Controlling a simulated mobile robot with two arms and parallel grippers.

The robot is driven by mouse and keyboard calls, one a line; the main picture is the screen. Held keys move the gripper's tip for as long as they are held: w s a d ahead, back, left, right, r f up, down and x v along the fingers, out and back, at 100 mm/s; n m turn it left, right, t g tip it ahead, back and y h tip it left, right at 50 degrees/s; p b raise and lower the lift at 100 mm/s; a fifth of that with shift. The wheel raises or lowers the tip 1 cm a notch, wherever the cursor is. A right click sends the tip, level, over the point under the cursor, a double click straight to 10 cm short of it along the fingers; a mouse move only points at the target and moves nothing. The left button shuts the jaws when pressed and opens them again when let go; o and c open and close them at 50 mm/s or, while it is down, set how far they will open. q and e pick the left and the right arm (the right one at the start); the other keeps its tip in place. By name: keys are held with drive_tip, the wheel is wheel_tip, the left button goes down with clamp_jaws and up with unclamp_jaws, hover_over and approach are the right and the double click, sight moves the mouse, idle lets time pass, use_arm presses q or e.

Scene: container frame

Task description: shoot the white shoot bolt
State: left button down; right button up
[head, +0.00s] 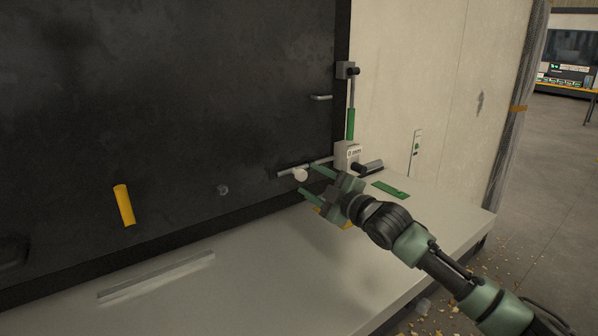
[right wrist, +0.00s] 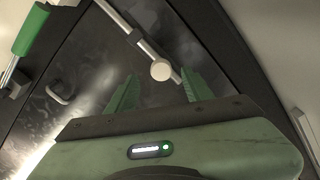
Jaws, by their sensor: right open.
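The white shoot bolt shows as a round white knob (head: 300,174) on a grey metal rod (head: 318,162) that lies across the lower right of the dark door panel. The rod runs toward a pale box (head: 346,154) at the panel's edge. My right gripper (head: 310,180) is open, its fingertips close to the knob. In the right wrist view the knob (right wrist: 161,70) appears between and slightly beyond the tips of the open gripper (right wrist: 159,85). Contact cannot be told, and nothing is held. My left gripper is out of view.
A green-handled vertical rod (head: 351,124) stands above the pale box. A small door handle (head: 321,97) and a yellow handle (head: 124,205) are on the panel. A metal bar (head: 157,276) lies on the pale ledge (head: 250,285), which is otherwise mostly clear.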

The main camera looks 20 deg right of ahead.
sight(303, 177)
drive_tip(key=p+x, duration=0.1)
drive_tip(key=x, duration=0.3)
drive_tip(key=shift+w+a, duration=0.1)
drive_tip(key=shift+w+a+f, duration=0.1)
drive_tip(key=shift+w+f, duration=0.05)
drive_tip(key=shift+w, duration=0.2)
drive_tip(key=c, duration=1)
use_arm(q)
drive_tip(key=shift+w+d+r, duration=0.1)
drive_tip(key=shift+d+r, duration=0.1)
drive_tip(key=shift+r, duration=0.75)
use_arm(e)
clamp_jaws()
